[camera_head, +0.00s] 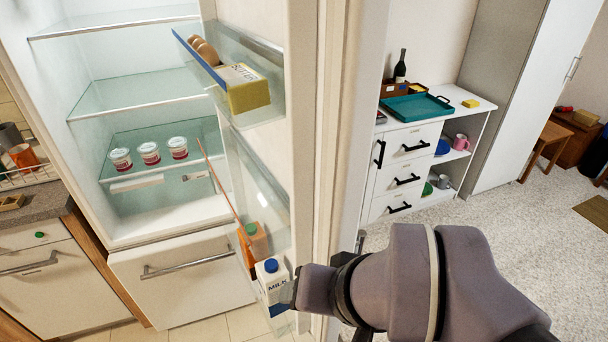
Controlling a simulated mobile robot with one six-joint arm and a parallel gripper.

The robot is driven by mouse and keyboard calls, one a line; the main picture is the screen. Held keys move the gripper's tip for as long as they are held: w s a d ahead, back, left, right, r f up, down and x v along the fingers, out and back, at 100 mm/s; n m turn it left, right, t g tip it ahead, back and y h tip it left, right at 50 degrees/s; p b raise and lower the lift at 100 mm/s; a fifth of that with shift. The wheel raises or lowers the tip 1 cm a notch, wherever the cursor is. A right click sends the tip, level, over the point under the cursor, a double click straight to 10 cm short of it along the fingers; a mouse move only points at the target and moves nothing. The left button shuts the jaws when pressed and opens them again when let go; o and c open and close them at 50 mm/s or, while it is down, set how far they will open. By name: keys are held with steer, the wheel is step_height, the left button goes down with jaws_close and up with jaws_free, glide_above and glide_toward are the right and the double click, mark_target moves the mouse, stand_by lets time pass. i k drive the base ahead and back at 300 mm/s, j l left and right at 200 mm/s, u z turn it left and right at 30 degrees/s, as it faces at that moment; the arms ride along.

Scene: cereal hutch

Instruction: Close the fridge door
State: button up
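The fridge door (303,130) stands wide open, its inner side with clear shelves facing left. The upper door shelf holds brown eggs (203,50) and a yellow butter pack (244,88). The lower one holds an orange carton (253,240) and a milk carton (272,280). The open fridge compartment (130,65) shows glass shelves and several small jars (149,153). My arm comes in from the lower right and reaches across the door's lower edge, close to the milk carton. I cannot make out my gripper's fingers, nor whether the arm touches the door.
A closed drawer (185,275) sits below the compartment. A counter (35,215) with a dish rack stands at left. A white cabinet (405,165) with a teal tray (415,106) stands behind the door at right. The carpet (530,240) at right is mostly clear.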

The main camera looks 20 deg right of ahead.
mark_target(334, 51)
steer(key=l+u, duration=0.4)
steer(key=l, duration=0.2)
steer(key=l+u, duration=0.35)
steer(key=l, duration=0.3)
steer(key=k+l+u, duration=0.1)
steer(key=l+u, duration=0.3)
steer(key=l, duration=0.2)
steer(key=k+z, duration=0.2)
steer(key=z, duration=0.15)
